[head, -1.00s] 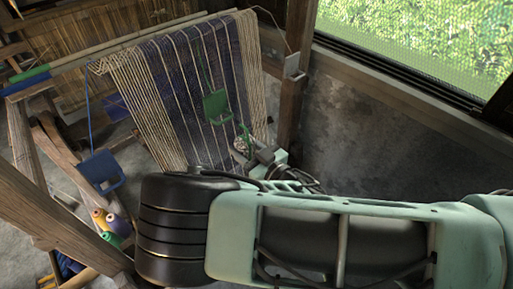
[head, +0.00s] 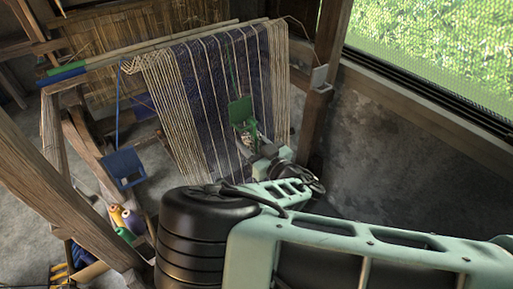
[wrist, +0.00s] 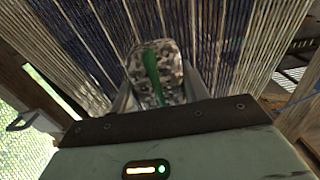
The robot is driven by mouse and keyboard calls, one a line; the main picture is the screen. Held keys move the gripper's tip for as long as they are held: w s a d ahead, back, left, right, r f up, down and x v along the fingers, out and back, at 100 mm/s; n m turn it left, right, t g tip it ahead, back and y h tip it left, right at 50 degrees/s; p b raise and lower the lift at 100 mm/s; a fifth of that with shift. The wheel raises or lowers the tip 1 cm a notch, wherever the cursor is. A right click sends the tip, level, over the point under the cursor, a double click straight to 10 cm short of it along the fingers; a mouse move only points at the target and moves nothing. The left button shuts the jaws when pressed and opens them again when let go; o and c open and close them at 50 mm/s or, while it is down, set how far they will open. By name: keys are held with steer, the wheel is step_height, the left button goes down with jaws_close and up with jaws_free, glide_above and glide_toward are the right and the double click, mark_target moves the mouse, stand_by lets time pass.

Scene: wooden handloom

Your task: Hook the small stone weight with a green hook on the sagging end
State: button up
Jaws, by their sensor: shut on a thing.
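My gripper (head: 259,148) is shut on the small speckled stone weight (wrist: 172,72), in front of the hanging warp. The green hook (wrist: 151,72) runs along the stone's face in the wrist view. In the head view the stone is small and partly hidden by my gripper. A green plate (head: 240,110) hangs on a green cord just above the stone; I cannot tell whether they touch. A blue plate (head: 123,166) hangs on a blue cord at the left. The beam (head: 150,50) carries the warp and has a blue and green left end (head: 63,75).
The purple and cream warp (head: 200,90) hangs close behind my gripper. A wooden post (head: 325,75) stands to the right. Thread spools (head: 127,218) lie at the lower left. A thick timber (head: 60,190) crosses the left foreground.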

steer(key=shift+w+a, duration=0.35)
steer(key=shift+w, duration=0.15)
steer(key=shift+f+b, duration=0.25)
steer(key=shift+b, duration=0.1)
steer(key=shift+f+b, duration=0.3)
steer(key=shift+f, duration=0.15)
steer(key=shift+f, duration=0.2)
steer(key=shift+f+b, duration=0.9)
steer(key=shift+f, duration=0.2)
steer(key=shift+f+b, duration=0.3)
steer(key=shift+f, duration=0.3)
steer(key=o, duration=1.4)
